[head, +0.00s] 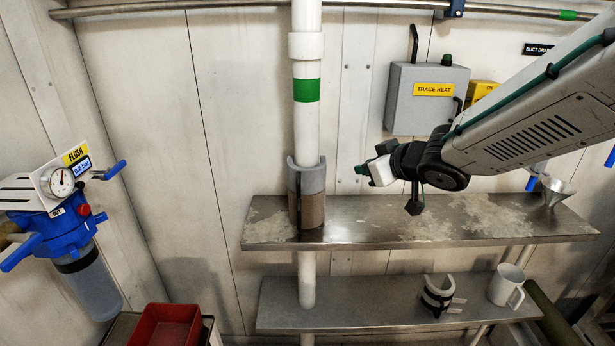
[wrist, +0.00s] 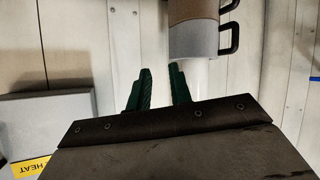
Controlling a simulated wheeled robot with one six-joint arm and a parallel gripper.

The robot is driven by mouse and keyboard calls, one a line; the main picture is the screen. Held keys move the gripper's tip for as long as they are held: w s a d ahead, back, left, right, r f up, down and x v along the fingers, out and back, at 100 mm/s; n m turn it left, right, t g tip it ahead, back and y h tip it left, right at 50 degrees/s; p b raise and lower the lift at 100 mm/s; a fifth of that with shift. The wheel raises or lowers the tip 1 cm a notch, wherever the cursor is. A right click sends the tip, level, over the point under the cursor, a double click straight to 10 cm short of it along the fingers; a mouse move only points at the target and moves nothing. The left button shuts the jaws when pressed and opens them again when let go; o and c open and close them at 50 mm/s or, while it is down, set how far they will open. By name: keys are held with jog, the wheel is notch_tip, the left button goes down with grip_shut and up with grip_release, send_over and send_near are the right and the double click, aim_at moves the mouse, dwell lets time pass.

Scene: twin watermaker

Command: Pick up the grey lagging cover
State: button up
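A grey half-round lagging cover (head: 312,178) with a brown lower band stands upright on the upper shelf, against the white vertical pipe. It shows upside down at the top of the wrist view (wrist: 193,40), with black loops on one side. A second, pale grey C-shaped piece with black straps (head: 437,296) sits on the lower shelf; I cannot tell for certain which one is the task's cover. My gripper (head: 366,172) is above the upper shelf, right of the pipe and apart from the cover. Its dark green fingers (wrist: 160,80) are parted, with nothing seen between them.
The upper shelf (head: 385,230) is mostly bare, with a metal funnel (head: 554,191) at its right end. A white mug (head: 507,286) stands on the lower shelf (head: 360,312). A grey trace heat box (head: 428,100) is on the wall behind my arm. A red bin (head: 165,325) is lower left.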

aim_at(298, 192)
jog(key=a+f+n+g+y, duration=0.1)
jog(key=a+f+y, duration=0.1)
jog(key=a, duration=0.3)
jog(key=w+a+f+n+g+y, duration=0.1)
jog(key=a+f+y, duration=0.1)
jog(key=a, duration=0.3)
jog(key=w+a+f+n+g+y, duration=0.1)
jog(key=a+f+y, duration=0.1)
jog(key=a, duration=0.3)
jog(key=shift+f+g, duration=0.3)
jog(key=shift+w+a, duration=0.2)
grip_shut()
